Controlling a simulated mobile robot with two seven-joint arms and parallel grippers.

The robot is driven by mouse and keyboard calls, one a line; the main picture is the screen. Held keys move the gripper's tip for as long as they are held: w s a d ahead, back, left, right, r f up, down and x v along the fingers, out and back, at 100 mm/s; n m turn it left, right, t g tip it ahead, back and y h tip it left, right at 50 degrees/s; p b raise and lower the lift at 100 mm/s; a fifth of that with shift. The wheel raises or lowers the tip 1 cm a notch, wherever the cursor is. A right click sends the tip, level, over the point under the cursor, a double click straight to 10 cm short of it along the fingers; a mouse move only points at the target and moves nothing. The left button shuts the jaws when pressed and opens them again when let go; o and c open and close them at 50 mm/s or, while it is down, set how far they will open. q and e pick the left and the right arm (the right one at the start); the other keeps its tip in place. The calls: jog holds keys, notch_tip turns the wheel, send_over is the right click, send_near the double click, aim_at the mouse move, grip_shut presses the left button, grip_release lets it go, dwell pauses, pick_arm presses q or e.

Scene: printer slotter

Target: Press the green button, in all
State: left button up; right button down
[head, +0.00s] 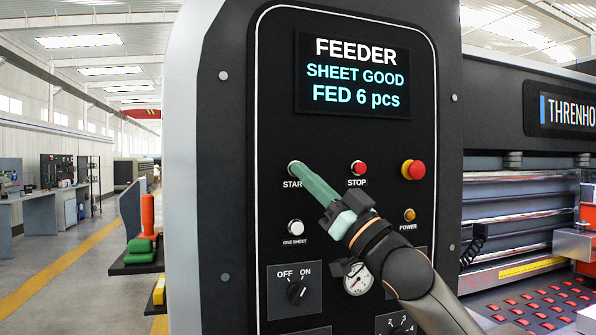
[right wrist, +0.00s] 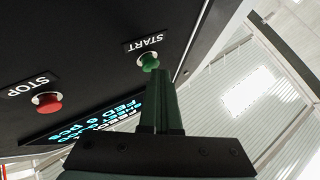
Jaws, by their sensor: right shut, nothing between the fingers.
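The green START button (right wrist: 149,62) sits on the black feeder panel (head: 330,135). In the head view the tips of my right gripper (head: 301,173) lie over the button and hide most of it. In the right wrist view the shut fingers (right wrist: 161,88) point at the button, with their tips close beside it in the picture. I cannot tell whether they touch it. The right gripper is shut and empty. The panel screen (head: 352,78) reads "FEEDER, SHEET GOOD, FED 6 pcs". My left gripper is not in view.
A red STOP button (head: 358,168), a red emergency knob (head: 413,169), a white ONE SHEET button (head: 295,228) and an orange POWER button (head: 409,215) are nearby. Below are an OFF/ON switch (head: 297,291) and a gauge (head: 358,279).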

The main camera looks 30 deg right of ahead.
jog(key=shift+s+a, duration=0.15)
jog(key=shift+s, duration=0.4)
jog(key=shift+s+a+b, duration=0.2)
jog(key=shift+s+b, duration=0.15)
jog(key=shift+s, duration=0.45)
jog(key=shift+s+a+b, duration=0.15)
jog(key=shift+s+b, duration=0.2)
jog(key=shift+s, duration=0.5)
jog(key=shift+s+a+b, duration=0.2)
jog(key=shift+s+b, duration=0.15)
jog(key=shift+s, duration=0.45)
